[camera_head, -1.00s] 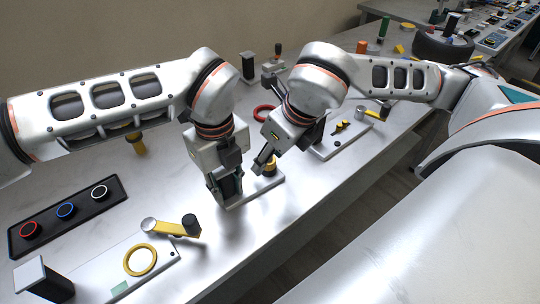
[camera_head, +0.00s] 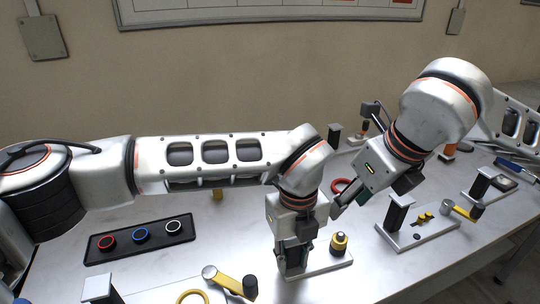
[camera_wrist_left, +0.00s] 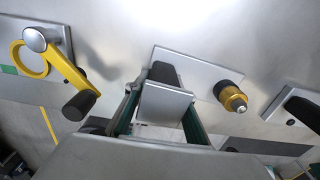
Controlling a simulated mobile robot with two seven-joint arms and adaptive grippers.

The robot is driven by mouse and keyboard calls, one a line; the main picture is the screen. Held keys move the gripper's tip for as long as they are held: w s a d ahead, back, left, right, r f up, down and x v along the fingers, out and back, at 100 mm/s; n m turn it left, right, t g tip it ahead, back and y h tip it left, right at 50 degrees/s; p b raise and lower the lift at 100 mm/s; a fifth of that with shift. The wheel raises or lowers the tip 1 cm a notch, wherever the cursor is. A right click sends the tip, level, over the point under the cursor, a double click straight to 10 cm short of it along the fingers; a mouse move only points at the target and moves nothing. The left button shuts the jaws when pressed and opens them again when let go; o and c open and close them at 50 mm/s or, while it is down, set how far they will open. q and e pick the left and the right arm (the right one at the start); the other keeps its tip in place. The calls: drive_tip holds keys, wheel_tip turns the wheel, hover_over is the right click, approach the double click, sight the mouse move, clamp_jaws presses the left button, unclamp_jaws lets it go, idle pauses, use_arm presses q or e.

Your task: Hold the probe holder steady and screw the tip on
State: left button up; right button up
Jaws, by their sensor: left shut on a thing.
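The probe holder shows as a light base plate (camera_head: 325,267) with a dark upright post and a yellow-and-black round fitting (camera_head: 339,243) standing beside it. My left gripper (camera_head: 292,262) is shut on the post. In the left wrist view the grey-topped post (camera_wrist_left: 165,103) sits between my left gripper's fingers (camera_wrist_left: 160,118), and the fitting (camera_wrist_left: 230,96) stands to their right with a brass-coloured end. Whether that end is the separate tip, I cannot tell. My right gripper (camera_head: 347,206) hangs above and behind the fitting, apart from it. Its finger gap is unclear.
A black tray (camera_head: 140,240) with red, blue and white rings lies left. A yellow crank lever (camera_head: 230,282) is in front. Another plate (camera_head: 418,236) with a post stands right. A red ring (camera_head: 341,185) lies behind my right gripper.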

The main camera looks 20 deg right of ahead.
use_arm(q)
drive_tip(key=o, duration=1.1)
